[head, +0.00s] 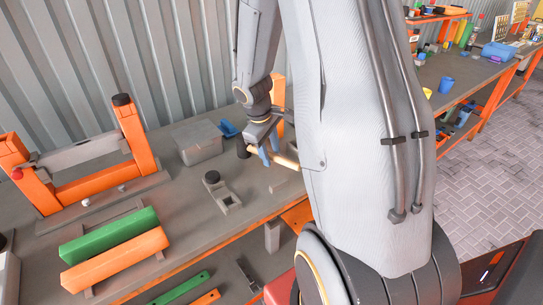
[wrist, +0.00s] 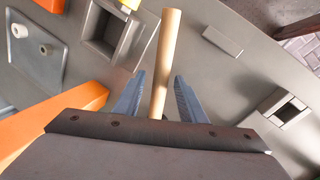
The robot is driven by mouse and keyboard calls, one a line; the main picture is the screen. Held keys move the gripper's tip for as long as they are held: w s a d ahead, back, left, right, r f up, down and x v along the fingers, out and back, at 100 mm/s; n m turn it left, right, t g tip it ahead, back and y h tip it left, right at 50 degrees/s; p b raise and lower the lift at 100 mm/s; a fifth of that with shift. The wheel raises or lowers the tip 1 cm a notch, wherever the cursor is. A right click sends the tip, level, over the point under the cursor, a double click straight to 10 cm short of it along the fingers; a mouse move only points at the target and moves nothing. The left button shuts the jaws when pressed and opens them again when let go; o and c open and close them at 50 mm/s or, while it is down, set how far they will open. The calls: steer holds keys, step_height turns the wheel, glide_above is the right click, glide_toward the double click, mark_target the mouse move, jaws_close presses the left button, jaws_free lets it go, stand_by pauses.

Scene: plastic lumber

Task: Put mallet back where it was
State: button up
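The mallet (head: 288,161) has a pale wooden handle and what looks like a dark head at its left end, beside my gripper. My gripper (head: 268,150) is low over the grey workbench, with its blue-grey fingers around the handle. In the wrist view the handle (wrist: 166,50) runs between the two fingers (wrist: 160,76). Narrow gaps show on both sides, so the fingers look open. The mallet's head is hidden there behind the gripper body. I cannot tell whether the mallet touches the bench.
A grey bin (head: 198,146) and a grey block with a square opening (head: 229,200) stand on the workbench (head: 180,205). Green (head: 108,235) and orange (head: 115,260) beams lie front left. An orange-ended frame (head: 90,185) stands behind them. A corrugated wall closes the back.

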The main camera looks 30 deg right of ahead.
steer(key=w+v, duration=0.1)
steer(key=v, duration=0.9)
steer(key=s+a+f+m+y, duration=0.2)
steer(key=s+a+f+m, duration=0.1)
steer(key=s+a, duration=1)
steer(key=a+m, duration=0.1)
steer(key=a, duration=0.2)
steer(key=shift+s+a+m+y+b, duration=0.15)
steer(key=shift+a+m+y+b, duration=0.15)
steer(key=shift+m+y, duration=0.1)
